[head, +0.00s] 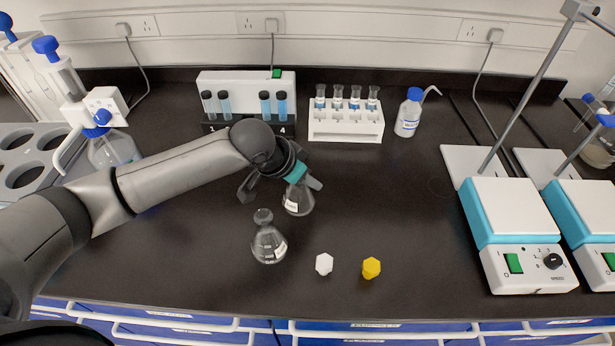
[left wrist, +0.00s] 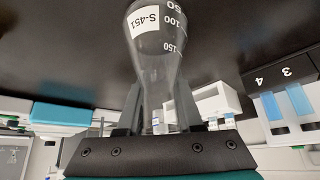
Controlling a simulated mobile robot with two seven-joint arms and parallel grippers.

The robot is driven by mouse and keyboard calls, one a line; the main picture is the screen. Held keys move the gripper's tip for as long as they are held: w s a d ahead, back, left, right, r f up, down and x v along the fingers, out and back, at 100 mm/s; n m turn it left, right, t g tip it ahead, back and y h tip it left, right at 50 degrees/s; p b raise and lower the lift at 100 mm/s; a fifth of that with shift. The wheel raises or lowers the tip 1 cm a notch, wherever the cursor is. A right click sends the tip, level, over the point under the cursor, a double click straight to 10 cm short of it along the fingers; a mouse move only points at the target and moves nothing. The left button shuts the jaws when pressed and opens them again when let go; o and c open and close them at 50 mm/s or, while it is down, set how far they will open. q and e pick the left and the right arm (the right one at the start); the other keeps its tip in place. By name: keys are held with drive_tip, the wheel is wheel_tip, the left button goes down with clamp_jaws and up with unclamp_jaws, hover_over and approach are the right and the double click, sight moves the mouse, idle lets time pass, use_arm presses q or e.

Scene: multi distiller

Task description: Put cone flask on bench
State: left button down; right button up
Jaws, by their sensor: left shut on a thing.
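My left gripper (head: 288,183) comes in from the left and is shut on the neck of a clear cone flask (head: 298,202) over the middle of the bench (head: 400,200). In the left wrist view, the flask (left wrist: 158,35) shows a white label reading S-451 and white volume marks, with its neck between the fingers (left wrist: 158,108). I cannot tell whether its base touches the black bench top. A second clear flask (head: 268,244), with a stopper, stands upright on the bench just in front and to the left. My right gripper is not in view.
A white hexagonal piece (head: 324,264) and a yellow one (head: 371,268) lie near the front edge. Behind stand a tube rack (head: 345,128), a wash bottle (head: 408,113) and a white device with vials (head: 245,82). Stirrers (head: 515,235) stand at right. The bench right of the held flask is clear.

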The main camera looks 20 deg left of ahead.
use_arm(q)
drive_tip(key=c, duration=0.6)
unclamp_jaws()
drive_tip(key=shift+f, duration=0.1)
drive_tip(key=shift+o, duration=0.2)
